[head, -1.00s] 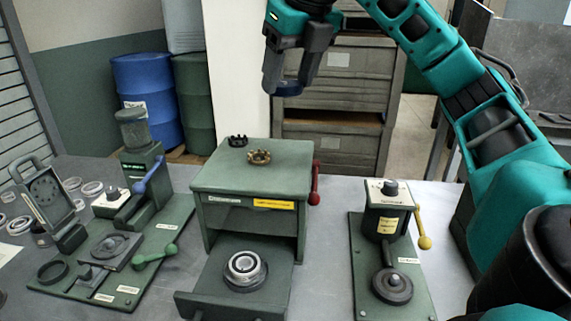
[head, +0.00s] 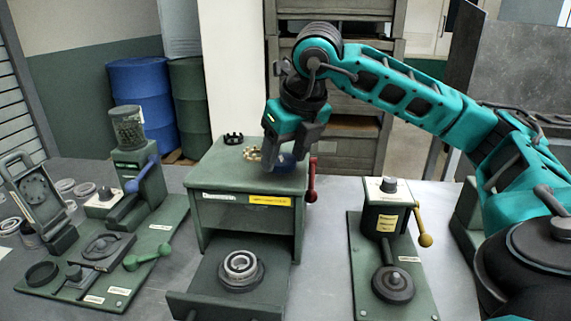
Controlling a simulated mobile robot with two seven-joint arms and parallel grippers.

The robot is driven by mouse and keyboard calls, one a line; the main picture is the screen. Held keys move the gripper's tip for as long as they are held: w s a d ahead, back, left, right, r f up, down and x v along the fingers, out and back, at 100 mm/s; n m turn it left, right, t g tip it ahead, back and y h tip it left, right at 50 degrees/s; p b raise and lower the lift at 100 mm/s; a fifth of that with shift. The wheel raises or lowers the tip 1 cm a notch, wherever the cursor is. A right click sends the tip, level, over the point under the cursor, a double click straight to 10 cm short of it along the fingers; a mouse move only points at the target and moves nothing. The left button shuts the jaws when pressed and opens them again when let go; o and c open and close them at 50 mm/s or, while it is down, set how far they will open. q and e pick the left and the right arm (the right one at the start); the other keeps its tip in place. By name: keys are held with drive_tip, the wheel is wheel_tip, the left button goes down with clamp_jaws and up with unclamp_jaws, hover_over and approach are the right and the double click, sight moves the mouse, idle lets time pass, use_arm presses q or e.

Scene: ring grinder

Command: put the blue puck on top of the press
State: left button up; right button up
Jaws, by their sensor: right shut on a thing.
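The blue puck (head: 286,163) is between the fingers of my right gripper (head: 285,158), which is shut on it. The gripper points down over the right part of the flat top of the green box-shaped machine (head: 222,177) in the middle, which I take to be the press. The puck is at or just above that top; I cannot tell whether it touches. My left gripper is not in view.
A red handle (head: 311,180) is on the machine's right side, close to the gripper. A metal ring (head: 240,265) sits on the lower front plate. A yellow-levered device (head: 385,215) stands right, a green-based fixture (head: 130,235) left. The machine top's front left is clear.

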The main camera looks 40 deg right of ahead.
drive_tip(key=shift+f, duration=0.95)
drive_tip(key=shift+f, duration=0.15)
drive_tip(key=o, duration=1.2)
drive_tip(key=shift+r, duration=0.2)
drive_tip(key=shift+r, duration=0.25)
drive_tip(key=p+v, duration=0.1)
drive_tip(key=v, duration=1)
drive_tip(key=shift+s+r, duration=0.15)
drive_tip(key=shift+r, duration=0.1)
